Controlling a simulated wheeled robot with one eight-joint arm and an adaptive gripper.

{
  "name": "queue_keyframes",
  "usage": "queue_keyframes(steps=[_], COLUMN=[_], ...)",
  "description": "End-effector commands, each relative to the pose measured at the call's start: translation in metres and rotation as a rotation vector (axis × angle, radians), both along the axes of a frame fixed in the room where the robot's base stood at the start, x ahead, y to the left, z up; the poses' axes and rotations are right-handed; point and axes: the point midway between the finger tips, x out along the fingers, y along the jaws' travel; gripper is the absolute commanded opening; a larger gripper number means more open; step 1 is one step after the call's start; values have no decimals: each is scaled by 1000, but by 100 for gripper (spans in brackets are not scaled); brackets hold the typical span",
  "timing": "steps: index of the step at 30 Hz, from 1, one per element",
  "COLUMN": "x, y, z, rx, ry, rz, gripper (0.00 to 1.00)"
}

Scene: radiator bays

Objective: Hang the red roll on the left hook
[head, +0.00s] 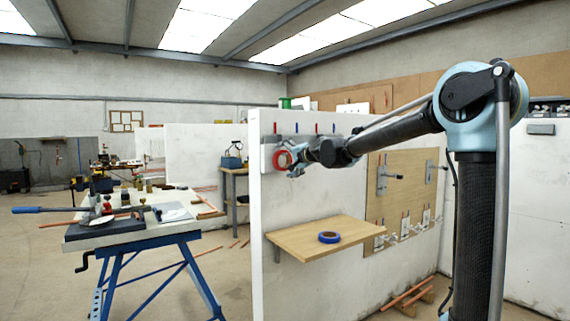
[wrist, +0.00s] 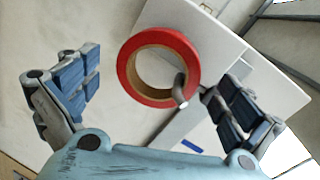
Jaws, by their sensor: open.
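The red roll (head: 283,159) is at the white plate (head: 267,150) near the left end of the partition wall. In the wrist view the red roll (wrist: 126,63) is around a grey metal hook (wrist: 181,92), whose rounded tip shows at the lower right of its opening. My gripper (head: 293,171) is right in front of the roll. In the wrist view my gripper (wrist: 162,80) is open, with one finger pair on each side of the roll and visible gaps to it. Other hooks on that plate are hidden behind my arm in the head view.
A wooden board with metal fittings (head: 388,178) is on the wall to the right. A cluttered workbench (head: 105,236) stands at the left, with open floor between.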

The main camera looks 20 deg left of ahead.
Motion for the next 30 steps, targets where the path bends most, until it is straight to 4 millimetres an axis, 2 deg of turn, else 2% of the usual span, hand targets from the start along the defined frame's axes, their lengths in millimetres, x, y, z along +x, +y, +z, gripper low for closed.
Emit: queue_keyframes(steps=[8,21,30], x=[-8,-47,-68], y=[-10,-58,-83], z=[3,15,21], rx=[0,0,-1], ry=[0,1,1], rz=[0,-1,0], gripper=[100,100,100])
